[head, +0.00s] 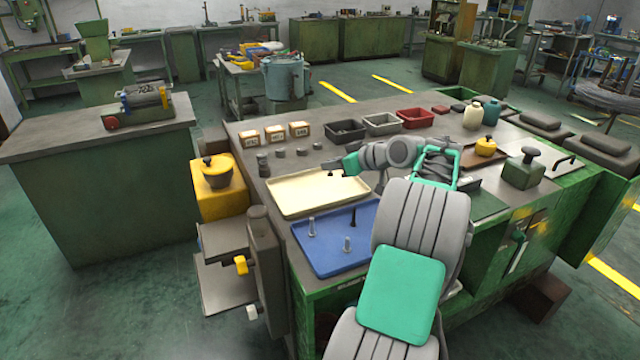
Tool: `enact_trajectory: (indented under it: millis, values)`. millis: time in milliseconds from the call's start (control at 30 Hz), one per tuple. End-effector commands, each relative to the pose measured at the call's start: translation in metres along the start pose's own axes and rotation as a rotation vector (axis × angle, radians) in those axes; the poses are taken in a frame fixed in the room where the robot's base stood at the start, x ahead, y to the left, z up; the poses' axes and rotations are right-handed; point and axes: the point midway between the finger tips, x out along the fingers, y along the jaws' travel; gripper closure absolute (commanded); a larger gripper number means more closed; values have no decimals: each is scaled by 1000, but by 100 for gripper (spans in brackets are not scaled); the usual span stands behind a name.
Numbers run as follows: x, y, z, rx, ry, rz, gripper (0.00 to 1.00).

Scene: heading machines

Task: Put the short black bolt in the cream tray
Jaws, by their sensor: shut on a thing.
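The cream tray (300,208) lies on the green bench, behind the blue tray (318,262). My gripper (337,168) is over the back right part of the cream tray, apart from its floor. It is shut on a small dark thing (330,174), which looks like the short black bolt; the fingers hide most of it. On the blue tray, a black bolt (353,218) and two grey bolts (311,227) (347,244) stand upright. No bolt is seen lying in the cream tray.
Behind the cream tray are several small grey metal parts (280,153) and labelled boxes (275,134). Black (345,132), grey (381,124) and red (415,118) bins line the back. My arm hides the bench's middle.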

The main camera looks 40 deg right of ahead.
Motion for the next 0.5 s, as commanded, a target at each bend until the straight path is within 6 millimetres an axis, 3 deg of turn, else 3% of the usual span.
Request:
enact_trajectory:
  millis: [100,200,367,500]
  values:
    - [33,3,13,2,-1,-4,100]
    - [50,5,20,1,0,-2,100]
    - [68,8,29,2,-1,-2,100]
    - [80,8,49,4,-2,-1,100]
